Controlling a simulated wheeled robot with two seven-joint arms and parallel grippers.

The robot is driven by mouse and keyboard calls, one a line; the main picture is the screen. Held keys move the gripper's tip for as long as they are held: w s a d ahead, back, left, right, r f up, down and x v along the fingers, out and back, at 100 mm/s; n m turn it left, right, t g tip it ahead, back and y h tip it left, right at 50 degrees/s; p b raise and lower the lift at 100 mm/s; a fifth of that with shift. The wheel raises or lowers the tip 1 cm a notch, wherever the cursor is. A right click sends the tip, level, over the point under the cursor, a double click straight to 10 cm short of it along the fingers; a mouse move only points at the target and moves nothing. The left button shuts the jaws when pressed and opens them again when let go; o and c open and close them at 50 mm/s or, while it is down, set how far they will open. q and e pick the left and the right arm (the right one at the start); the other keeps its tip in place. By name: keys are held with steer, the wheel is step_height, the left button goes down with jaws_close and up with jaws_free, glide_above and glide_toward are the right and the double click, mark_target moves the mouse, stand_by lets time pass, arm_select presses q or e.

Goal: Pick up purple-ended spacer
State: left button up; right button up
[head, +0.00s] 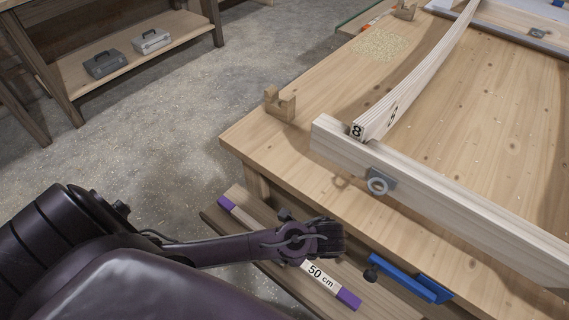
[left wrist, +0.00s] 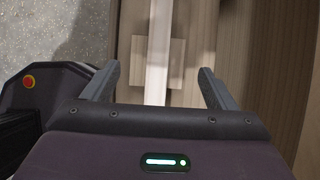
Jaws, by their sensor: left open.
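The purple-ended spacer (head: 320,273) is a pale wooden bar marked "50 cm" with a purple band at each end. It lies on a lower shelf (head: 375,296) under the front edge of the workbench. My left gripper (head: 318,240) is over the spacer's middle and hides part of it. In the left wrist view my left gripper (left wrist: 158,78) is open, and the pale bar of the spacer (left wrist: 158,45) runs between its two fingers, with a gap on each side. The purple ends do not show in that view. My right gripper is not in view.
The workbench (head: 250,140) overhangs beside the gripper. On it lie a timber beam (head: 440,195) with a metal ring and a rail marked "8" (head: 415,80). Two toolboxes (head: 106,63) sit on a far shelf. Open floor lies left.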

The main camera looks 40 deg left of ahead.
arm_select(q)
steer(key=x, duration=0.5)
steer(key=shift+s+d+b, duration=0.15)
steer(key=shift+s+b, duration=0.05)
steer(key=shift+b, duration=0.2)
steer(key=shift+a+f, duration=0.2)
steer(key=shift+f, duration=0.1)
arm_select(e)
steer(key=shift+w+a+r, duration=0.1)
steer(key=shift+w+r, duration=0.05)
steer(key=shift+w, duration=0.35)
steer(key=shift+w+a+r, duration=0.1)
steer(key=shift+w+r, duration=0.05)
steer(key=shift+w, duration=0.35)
arm_select(q)
steer(key=c, duration=1.1)
steer(key=shift+c, duration=0.2)
steer(key=shift+r, duration=0.1)
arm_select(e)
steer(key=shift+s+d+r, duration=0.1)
